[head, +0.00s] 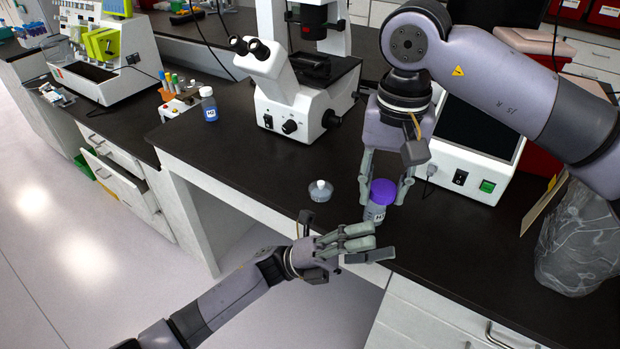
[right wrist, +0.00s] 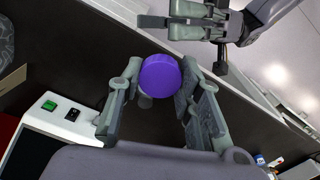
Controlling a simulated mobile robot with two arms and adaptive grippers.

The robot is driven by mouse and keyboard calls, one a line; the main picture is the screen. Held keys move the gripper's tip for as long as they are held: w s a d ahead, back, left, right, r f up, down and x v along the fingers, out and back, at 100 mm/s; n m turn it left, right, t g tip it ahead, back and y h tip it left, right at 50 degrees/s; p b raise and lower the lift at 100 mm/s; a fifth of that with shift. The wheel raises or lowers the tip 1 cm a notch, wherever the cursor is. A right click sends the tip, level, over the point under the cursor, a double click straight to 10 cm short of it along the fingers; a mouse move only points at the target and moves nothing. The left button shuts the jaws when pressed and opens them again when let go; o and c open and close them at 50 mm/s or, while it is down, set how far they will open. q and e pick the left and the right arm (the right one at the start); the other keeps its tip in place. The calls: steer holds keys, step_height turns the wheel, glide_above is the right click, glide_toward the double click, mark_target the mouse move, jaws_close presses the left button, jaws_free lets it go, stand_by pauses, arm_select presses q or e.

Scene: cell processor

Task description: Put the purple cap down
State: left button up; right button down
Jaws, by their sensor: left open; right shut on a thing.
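The purple cap (head: 383,191) is between the fingers of my right gripper (head: 385,196), which is shut on it near the bench's front edge. A small clear labelled bottle (head: 375,212) shows directly under the cap; I cannot tell whether the two are joined. In the right wrist view the cap (right wrist: 160,77) faces the camera between both fingers, and a bit of grey shows below it. My left gripper (head: 366,246) is open and empty, just in front of and below the bottle, at the bench edge. It also shows at the top of the right wrist view (right wrist: 196,20).
A small clear round dish or lid (head: 320,191) lies on the dark bench (head: 260,165) left of the bottle. A white microscope (head: 290,95) and a blue-liquid bottle (head: 209,105) stand farther back. A white device (head: 475,150) stands right, and a clear bag (head: 580,240) at far right.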

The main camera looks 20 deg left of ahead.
mark_target(389, 191)
arm_select(q)
steer(key=w+a+r+m+y, duration=0.2)
steer(key=a+r+m+y, duration=0.4)
steer(key=a+r+m, duration=0.7)
steer(key=shift+m+y, duration=0.3)
steer(key=shift+m, duration=0.6)
steer(key=d+f, duration=0.1)
steer(key=d, duration=0.3)
steer(key=w+d+f, duration=0.1)
steer(key=d, duration=0.4)
steer(key=d+f, duration=0.1)
steer(key=d, duration=0.3)
steer(key=shift+w+d, duration=0.15)
steer(key=shift+d, duration=0.25)
steer(key=shift+c, duration=0.5)
steer(key=c, duration=1.1)
arm_select(e)
steer(key=shift+w, duration=0.1)
arm_select(q)
steer(key=shift+c, duration=0.2)
arm_select(e)
steer(key=c, duration=1.6)
jaws_free()
arm_select(q)
steer(key=shift+s+d, duration=0.15)
steer(key=shift+s, duration=0.1)
arm_select(e)
steer(key=o, duration=0.5)
steer(key=shift+o, duration=0.2)
